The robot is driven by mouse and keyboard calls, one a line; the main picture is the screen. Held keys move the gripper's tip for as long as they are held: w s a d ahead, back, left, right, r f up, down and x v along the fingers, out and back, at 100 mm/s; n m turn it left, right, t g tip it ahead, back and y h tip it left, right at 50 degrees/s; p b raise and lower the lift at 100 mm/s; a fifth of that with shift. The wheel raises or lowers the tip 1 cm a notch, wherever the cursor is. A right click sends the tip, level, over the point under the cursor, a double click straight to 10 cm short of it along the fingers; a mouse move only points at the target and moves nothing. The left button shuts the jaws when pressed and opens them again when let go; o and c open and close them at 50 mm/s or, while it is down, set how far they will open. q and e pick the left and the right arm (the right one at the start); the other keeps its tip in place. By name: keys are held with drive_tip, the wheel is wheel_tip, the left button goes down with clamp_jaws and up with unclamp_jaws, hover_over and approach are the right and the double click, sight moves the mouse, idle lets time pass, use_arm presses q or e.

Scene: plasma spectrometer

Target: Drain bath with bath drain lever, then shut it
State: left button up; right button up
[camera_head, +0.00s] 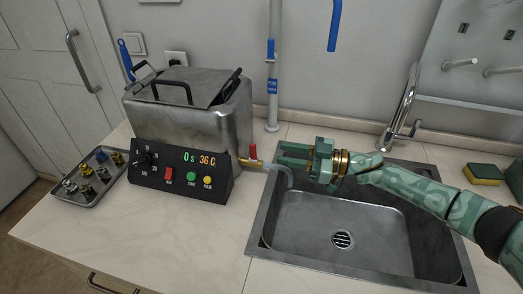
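The bath is a metal box (190,112) with a lid on the left of the counter. Its black front panel (180,181) reads 0 s and 36 C. The bath drain lever (253,152) is a small red handle standing upright on a brass drain pipe at the bath's right side. A pale bluish curved stream (287,176) shows at the pipe's outlet, over the sink's left edge. My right gripper (282,155) points left, with its fingers apart and empty, just right of the lever and not visibly touching it. My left gripper is not in view.
The metal sink (330,262) lies under my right arm, with a faucet (402,105) behind it. A tray (87,192) of small metal parts is at left. Sponges (485,174) lie at far right. A vertical pipe (273,95) stands behind the lever. The front counter is clear.

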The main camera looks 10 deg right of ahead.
sight(253, 153)
drive_tip(key=b+x, duration=0.1)
drive_tip(key=x, duration=0.6)
drive_tip(key=shift+a, duration=0.1)
clamp_jaws()
